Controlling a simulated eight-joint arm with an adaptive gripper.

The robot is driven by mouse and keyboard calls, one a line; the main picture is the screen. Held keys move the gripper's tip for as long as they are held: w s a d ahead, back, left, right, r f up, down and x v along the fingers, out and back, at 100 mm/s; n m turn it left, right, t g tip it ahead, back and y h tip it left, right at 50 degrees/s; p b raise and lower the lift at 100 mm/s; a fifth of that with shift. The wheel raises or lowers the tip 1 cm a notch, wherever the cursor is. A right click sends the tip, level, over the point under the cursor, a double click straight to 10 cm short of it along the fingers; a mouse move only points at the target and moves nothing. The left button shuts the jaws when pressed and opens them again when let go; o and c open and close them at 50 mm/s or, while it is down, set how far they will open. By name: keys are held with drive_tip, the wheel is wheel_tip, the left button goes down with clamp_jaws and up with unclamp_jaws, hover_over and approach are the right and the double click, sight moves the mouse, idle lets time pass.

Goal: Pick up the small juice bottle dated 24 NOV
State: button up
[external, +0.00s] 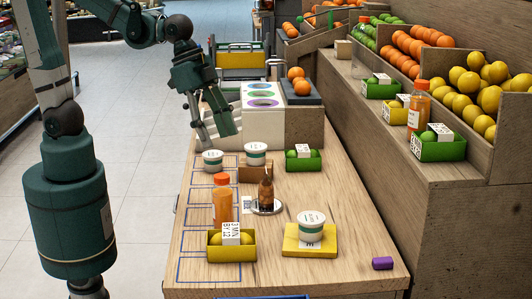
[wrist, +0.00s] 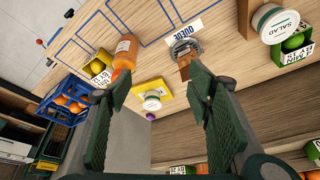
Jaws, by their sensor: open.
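An orange juice bottle (external: 222,205) with an orange cap stands upright on the near left of the table; the wrist view shows it too (wrist: 126,50). A second orange bottle (external: 418,112) with a white label stands on the right-hand shelf. I cannot read a 24 NOV date on any bottle. My gripper (external: 218,132) is open and empty above the far left of the table, apart from all bottles (wrist: 155,85).
White tubs (external: 255,150) stand at the table's far end, beside a green carton (external: 303,161). A yellow carton (external: 245,250) sits close before the table bottle. A yellow board (external: 325,245) holds another tub. Blue outlines mark the left side. A purple object (external: 382,263) lies near right.

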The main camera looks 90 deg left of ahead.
sight(218, 174)
drive_tip(key=d+m+p, duration=0.1)
drive_tip(key=d+p, duration=0.1)
drive_tip(key=d, duration=0.1)
drive_tip(key=d+f+m+g+p, duration=0.1)
drive_tip(key=d+p, duration=0.1)
drive_tip(key=d, duration=0.1)
drive_tip(key=d+m+p, duration=0.1)
drive_tip(key=d+p, duration=0.1)
drive_tip(key=d, duration=0.1)
drive_tip(key=shift+w+d+f+m+g+h, duration=0.1)
drive_tip(key=shift+d+f+m+g+h, duration=0.1)
drive_tip(key=shift+d+m+g+h, duration=0.15)
drive_tip(key=f, duration=0.4)
drive_tip(key=shift+a+f+b, duration=0.25)
drive_tip(key=shift+a+b, duration=0.05)
drive_tip(key=shift+b, duration=0.1)
drive_tip(key=shift+f, duration=0.45)
drive_tip(key=shift+x, duration=1.25)
drive_tip(key=shift+f, duration=0.1)
drive_tip(key=shift+b+x, duration=0.5)
drive_tip(key=shift+x, duration=2)
drive_tip(key=shift+a, duration=0.1)
